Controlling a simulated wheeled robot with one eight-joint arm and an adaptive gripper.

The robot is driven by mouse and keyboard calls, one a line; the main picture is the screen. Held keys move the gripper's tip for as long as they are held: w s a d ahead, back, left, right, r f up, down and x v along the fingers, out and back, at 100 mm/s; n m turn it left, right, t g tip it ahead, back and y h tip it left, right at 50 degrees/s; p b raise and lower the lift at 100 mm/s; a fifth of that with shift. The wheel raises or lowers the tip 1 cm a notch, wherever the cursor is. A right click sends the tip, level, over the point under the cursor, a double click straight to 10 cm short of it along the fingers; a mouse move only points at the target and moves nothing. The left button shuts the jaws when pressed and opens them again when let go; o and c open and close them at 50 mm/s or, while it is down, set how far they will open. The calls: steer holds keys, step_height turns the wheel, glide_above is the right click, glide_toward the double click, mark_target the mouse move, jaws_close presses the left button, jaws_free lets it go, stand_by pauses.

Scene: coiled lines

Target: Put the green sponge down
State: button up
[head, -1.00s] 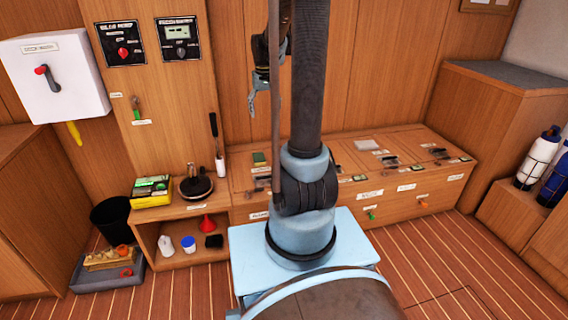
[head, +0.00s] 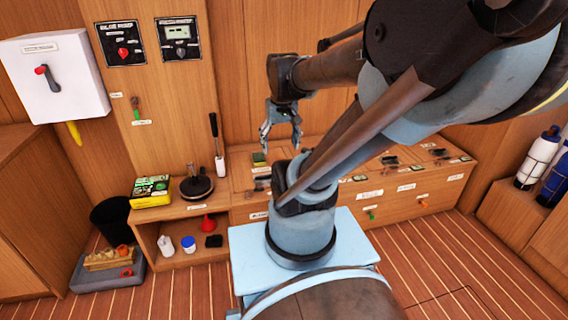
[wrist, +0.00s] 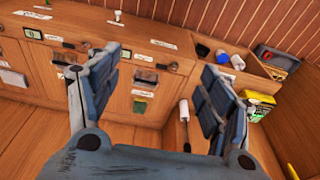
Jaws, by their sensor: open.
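The green sponge (head: 259,158) lies on the wooden bench top at its left end, behind my arm's base. It also shows as a small green block in the wrist view (wrist: 140,105), seen between the fingers. My gripper (head: 281,138) is open and empty, above the bench and slightly right of the sponge. In the wrist view my gripper (wrist: 158,72) has its two fingers wide apart. The sponge is apart from both fingers.
A tall-handled tool with a white end (head: 220,165) stands left of the sponge. A yellow-green box (head: 150,191) and a dark round coil (head: 196,187) are on the lower shelf top. Dark fittings and labels (head: 388,160) dot the bench. The wooden wall is close behind.

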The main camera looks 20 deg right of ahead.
steer(key=s+f, duration=0.4)
steer(key=s, duration=0.1)
steer(key=shift+s, duration=0.4)
steer(key=shift+f, duration=0.1)
steer(key=shift+w+f, duration=0.2)
steer(key=shift+w, duration=0.25)
stand_by(0.3)
